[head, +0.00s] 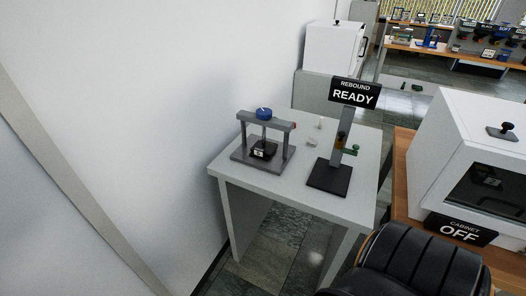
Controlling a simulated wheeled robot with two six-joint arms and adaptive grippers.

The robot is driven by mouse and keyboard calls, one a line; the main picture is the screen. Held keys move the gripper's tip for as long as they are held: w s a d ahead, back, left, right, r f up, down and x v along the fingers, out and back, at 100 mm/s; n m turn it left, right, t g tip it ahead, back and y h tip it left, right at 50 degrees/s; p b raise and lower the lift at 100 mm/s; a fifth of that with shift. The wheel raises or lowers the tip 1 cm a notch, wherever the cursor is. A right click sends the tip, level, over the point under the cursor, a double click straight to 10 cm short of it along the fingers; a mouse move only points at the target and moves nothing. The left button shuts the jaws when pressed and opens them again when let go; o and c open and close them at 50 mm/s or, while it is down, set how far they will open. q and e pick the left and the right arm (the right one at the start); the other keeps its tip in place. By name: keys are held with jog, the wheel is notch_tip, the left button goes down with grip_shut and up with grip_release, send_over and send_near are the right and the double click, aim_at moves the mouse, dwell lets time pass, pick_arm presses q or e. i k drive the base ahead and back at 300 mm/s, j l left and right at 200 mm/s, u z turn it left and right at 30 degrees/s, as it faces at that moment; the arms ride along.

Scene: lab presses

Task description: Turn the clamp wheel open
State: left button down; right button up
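The clamp press stands on the white table (352,196). It has a grey base plate (247,163), two posts and a grey crossbar (281,125). The blue clamp wheel (264,113) sits on top of the crossbar, at its middle. A small black block with a white label (264,149) sits under the crossbar on the base. I cannot tell from here whether the clamp is tight. Neither of my grippers is in view, and nothing touches the wheel.
A black stand with a "REBOUND READY" sign (354,93) is right of the press. Small pale items lie between. A white cabinet marked "OFF" (458,232) stands at right. A dark ribbed shape (415,262) fills the bottom right. A wall borders the left.

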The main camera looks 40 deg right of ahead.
aim_at(264, 113)
jog(key=l+z, duration=0.15)
jog(key=z, duration=1.1)
